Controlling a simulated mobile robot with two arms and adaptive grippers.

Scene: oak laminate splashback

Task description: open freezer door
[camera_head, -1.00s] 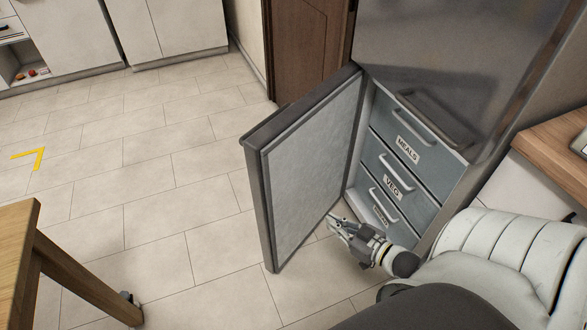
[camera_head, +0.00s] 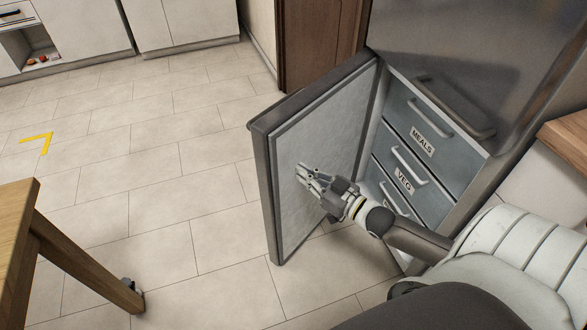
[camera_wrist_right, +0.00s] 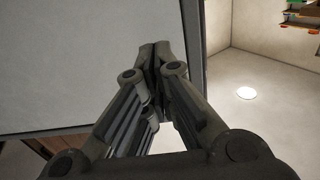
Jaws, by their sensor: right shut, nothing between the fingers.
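The freezer door (camera_head: 318,128) stands wide open on the left of the freezer, its pale inner panel facing my right arm. Inside are grey drawers, a top one labelled MEALS (camera_head: 424,140), one labelled VEG (camera_head: 404,178) and a lower one partly hidden by my arm. My right gripper (camera_head: 302,176) is shut and empty in front of the door's inner panel; I cannot tell whether it touches. In the right wrist view the closed fingers (camera_wrist_right: 153,50) overlap the pale panel (camera_wrist_right: 60,60) near its edge. My left gripper is not in view.
A steel upper door with a bar handle (camera_head: 455,108) is above the drawers. A wooden table (camera_head: 20,215) stands at lower left, a wooden counter (camera_head: 568,140) at right. The tiled floor (camera_head: 165,185) left of the door is clear.

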